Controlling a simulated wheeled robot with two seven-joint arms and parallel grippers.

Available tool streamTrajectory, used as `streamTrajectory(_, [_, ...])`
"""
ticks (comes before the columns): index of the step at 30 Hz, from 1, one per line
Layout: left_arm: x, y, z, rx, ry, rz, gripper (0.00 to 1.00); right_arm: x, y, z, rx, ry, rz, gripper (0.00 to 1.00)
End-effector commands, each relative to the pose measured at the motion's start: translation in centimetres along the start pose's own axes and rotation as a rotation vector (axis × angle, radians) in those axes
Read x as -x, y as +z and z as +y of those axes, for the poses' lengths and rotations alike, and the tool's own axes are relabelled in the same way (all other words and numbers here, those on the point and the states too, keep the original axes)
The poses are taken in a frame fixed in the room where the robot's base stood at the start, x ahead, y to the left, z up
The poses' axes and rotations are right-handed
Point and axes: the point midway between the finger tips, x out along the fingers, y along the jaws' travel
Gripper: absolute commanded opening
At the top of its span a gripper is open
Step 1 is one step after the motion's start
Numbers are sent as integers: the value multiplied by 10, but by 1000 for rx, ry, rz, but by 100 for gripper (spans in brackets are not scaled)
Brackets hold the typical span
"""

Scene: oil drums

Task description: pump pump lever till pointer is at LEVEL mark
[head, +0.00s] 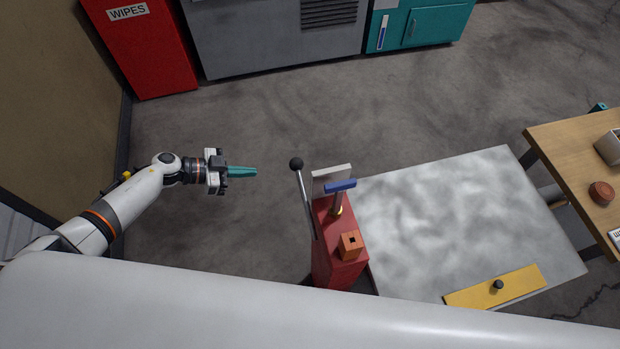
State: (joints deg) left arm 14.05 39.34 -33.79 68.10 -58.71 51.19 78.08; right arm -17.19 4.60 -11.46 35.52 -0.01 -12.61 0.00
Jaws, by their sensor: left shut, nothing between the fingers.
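The pump lever (305,197) is a grey rod with a black ball knob (296,163) at its upper end, leaning slightly left. It stands at the left side of a red pump body (335,258). A blue T-shaped handle (340,186) and a pale plate (331,179) are at the pump's top; a pointer or LEVEL mark cannot be made out. My left gripper (256,172) has teal fingers, shut and empty. It points right, to the left of the knob and apart from it. My right gripper is not in view.
A grey mottled platform (450,215) with a yellow plate (495,287) lies right of the pump. A wooden table (570,150) stands at the far right. A red WIPES cabinet (150,50) and grey and teal cabinets line the back. The floor around my left gripper is clear.

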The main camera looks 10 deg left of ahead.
Motion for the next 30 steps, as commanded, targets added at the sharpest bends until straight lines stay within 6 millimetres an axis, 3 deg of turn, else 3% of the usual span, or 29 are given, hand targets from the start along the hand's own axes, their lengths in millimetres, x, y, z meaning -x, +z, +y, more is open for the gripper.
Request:
streamTrajectory(5, [-9,0,-14,-143,32,-108,0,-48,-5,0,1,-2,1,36])
streamTrajectory(9, [-3,15,-26,-309,83,-201,0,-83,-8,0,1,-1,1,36])
streamTrajectory(13, [8,29,-37,-444,128,-258,0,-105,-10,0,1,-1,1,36])
streamTrajectory(21, [21,48,-47,-565,168,-297,0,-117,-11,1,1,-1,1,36])
streamTrajectory(30, [20,49,-47,-563,168,-297,0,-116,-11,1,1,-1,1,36])
